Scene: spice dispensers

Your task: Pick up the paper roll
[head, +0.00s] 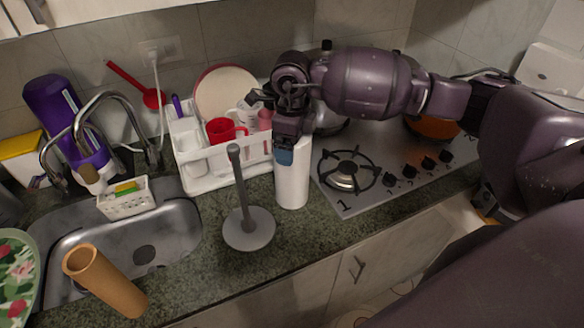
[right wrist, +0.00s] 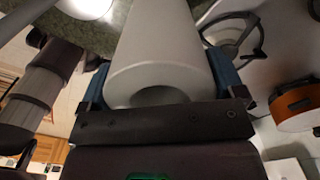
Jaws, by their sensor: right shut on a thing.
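My right gripper (head: 288,152) comes from above and is shut on the roll's upper end. In the right wrist view the roll (right wrist: 163,50) lies between the two blue-padded fingers (right wrist: 165,80), its hollow core end facing the camera. I cannot tell whether the roll's lower end touches the counter. My left gripper is not in view.
A grey paper holder with an upright post (head: 248,228) stands left of the roll. A white dish rack (head: 225,165) is behind. A stove (head: 380,165) is at the right, a sink (head: 150,235) at the left. A brown tube (head: 105,282) stands at the front left.

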